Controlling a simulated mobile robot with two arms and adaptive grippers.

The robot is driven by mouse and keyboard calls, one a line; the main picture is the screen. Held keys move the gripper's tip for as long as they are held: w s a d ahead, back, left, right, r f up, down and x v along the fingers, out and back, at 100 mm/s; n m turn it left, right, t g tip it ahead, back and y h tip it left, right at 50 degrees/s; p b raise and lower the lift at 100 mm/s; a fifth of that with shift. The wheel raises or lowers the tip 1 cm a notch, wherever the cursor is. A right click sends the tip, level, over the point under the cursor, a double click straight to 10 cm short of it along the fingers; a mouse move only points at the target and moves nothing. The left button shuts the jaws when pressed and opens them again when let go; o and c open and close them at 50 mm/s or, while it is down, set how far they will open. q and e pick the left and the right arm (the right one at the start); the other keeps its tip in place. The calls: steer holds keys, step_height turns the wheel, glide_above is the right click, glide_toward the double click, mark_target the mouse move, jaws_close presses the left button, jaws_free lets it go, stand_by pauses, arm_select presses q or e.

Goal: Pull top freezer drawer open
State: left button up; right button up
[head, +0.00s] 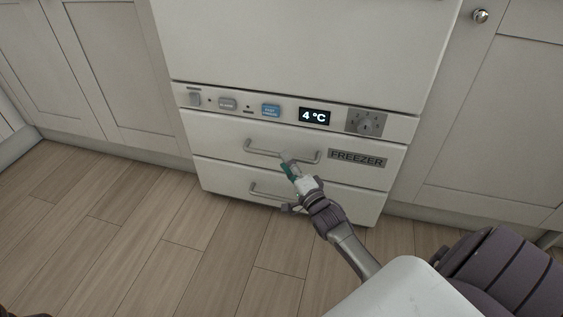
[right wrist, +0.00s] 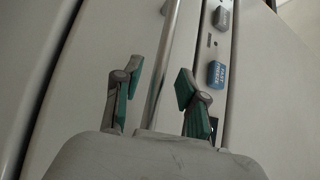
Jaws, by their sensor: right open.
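The top freezer drawer (head: 225,138) is a white panel with a FREEZER label, below the control strip. It looks shut, flush with the front. Its grey bar handle (head: 262,150) runs across it; in the right wrist view the handle (right wrist: 166,60) passes between the two fingers. My right gripper (head: 287,160) is at the handle's right half in the head view. In the right wrist view my right gripper (right wrist: 157,85) is open, with one green-padded finger on each side of the bar. I cannot tell whether either finger touches it. My left gripper is not in view.
A lower drawer (head: 225,178) with its own handle (head: 262,191) sits beneath and looks shut. The control strip (head: 340,117) with a 4 °C display is above. Cabinets (head: 500,120) flank the freezer. The wooden floor (head: 120,235) in front is clear.

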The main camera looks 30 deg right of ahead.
steer(key=shift+w+d+r+b, duration=0.15)
steer(key=shift+w+b, duration=0.1)
steer(key=shift+w, duration=0.6)
steer(key=shift+w+a+r+b, duration=0.1)
steer(key=shift+w+b, duration=0.15)
steer(key=shift+w, duration=0.55)
jaws_close()
